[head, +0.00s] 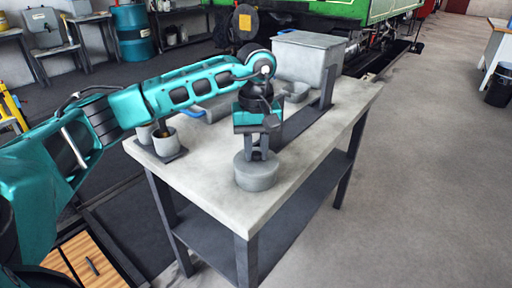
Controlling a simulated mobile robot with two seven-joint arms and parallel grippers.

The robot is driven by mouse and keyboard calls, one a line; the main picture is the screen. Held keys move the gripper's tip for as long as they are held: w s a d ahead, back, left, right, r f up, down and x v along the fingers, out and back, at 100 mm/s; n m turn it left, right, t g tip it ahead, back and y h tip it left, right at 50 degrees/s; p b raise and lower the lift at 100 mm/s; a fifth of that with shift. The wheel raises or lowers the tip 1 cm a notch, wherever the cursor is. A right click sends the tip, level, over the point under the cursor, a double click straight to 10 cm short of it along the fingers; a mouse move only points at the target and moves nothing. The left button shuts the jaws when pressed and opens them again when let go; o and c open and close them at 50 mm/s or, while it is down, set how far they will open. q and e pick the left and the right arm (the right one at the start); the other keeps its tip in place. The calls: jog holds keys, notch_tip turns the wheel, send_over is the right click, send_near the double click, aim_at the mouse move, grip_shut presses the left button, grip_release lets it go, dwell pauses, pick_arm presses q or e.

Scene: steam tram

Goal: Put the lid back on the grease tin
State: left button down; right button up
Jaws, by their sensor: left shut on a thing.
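A round grey tin (256,178) stands upright near the front edge of the grey-topped workbench (225,208). My left gripper (258,156) points straight down over the middle of the tin's top, with its fingers shut on the lid. The lid is the same grey as the tin, so I cannot tell the seam between them or whether the lid is fully seated. The fingers hide part of the top. My right gripper is not in view.
Grey cups (166,144) stand on a dark mat at the bench's left. A large grey box (305,58) and a small grey container (294,91) are at the back. A dark upright (328,88) stands at the right. The bench's front right is clear.

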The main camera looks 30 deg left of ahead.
pick_arm(q)
jog(key=shift+c, duration=1.9)
grip_release()
jog(key=shift+r, duration=0.1)
jog(key=shift+r+p, duration=2.65)
jog(key=shift+r, duration=0.8)
jog(key=shift+c, duration=0.4)
grip_shut()
